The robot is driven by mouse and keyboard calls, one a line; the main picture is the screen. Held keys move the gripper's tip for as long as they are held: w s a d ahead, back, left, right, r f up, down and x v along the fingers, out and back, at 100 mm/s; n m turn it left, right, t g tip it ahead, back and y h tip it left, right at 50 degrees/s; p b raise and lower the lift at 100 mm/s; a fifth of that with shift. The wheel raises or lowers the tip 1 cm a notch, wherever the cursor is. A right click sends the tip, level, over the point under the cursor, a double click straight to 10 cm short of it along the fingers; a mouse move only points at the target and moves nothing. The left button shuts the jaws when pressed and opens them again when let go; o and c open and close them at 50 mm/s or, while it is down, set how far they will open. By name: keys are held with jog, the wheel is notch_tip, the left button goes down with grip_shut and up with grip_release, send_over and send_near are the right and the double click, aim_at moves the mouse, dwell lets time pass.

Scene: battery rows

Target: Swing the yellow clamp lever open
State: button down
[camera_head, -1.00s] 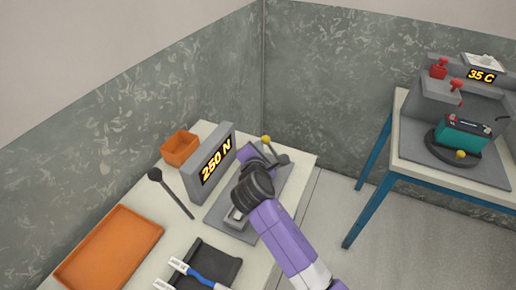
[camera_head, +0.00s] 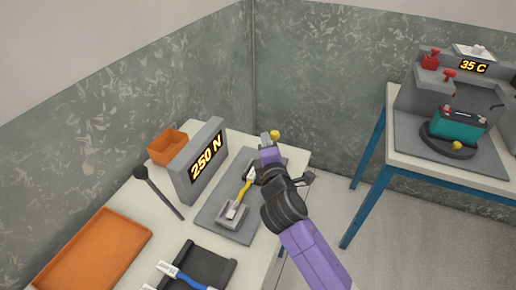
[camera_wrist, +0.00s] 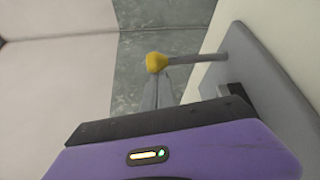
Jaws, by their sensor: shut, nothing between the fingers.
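The clamp lever's yellow knob (camera_head: 274,134) is at the far end of the near bench's grey test plate (camera_head: 212,215). In the wrist view the yellow knob (camera_wrist: 156,62) sits on a thin grey rod that runs right toward a grey plate. My gripper (camera_head: 266,139) is shut and empty, its tip right beside the knob. In the wrist view the closed fingers (camera_wrist: 162,92) reach up just below the knob; I cannot tell whether they touch. My gripper hides the lever's pivot in the head view. A yellow cable (camera_head: 246,187) with pale ends lies along the plate from a grey block (camera_head: 232,213).
An orange bin (camera_head: 167,147), an orange tray (camera_head: 92,255) and a black holder (camera_head: 208,265) with a blue cable are on the bench. A second table (camera_head: 395,152) is at right, across open floor.

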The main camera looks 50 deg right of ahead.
jog(key=s+m+b, duration=0.1)
jog(key=m+b, duration=0.1)
jog(key=b, duration=0.1)
jog(key=s+d+m+t+h+b, duration=0.1)
jog(key=s+b, duration=0.1)
jog(key=b, duration=0.2)
jog(key=s+d+f+m+t+h+b, duration=0.1)
jog(key=s+m+b, duration=0.1)
jog(key=b, duration=0.1)
jog(key=shift+m, duration=0.3)
jog(key=shift+s+b, duration=0.45)
jog(key=shift+b, duration=0.4)
jog(key=shift+d, duration=0.1)
jog(key=shift+s+d+f, duration=0.1)
jog(key=shift+s+d, duration=0.05)
jog(key=shift+s, duration=0.05)
jog(key=shift+s+f, duration=0.1)
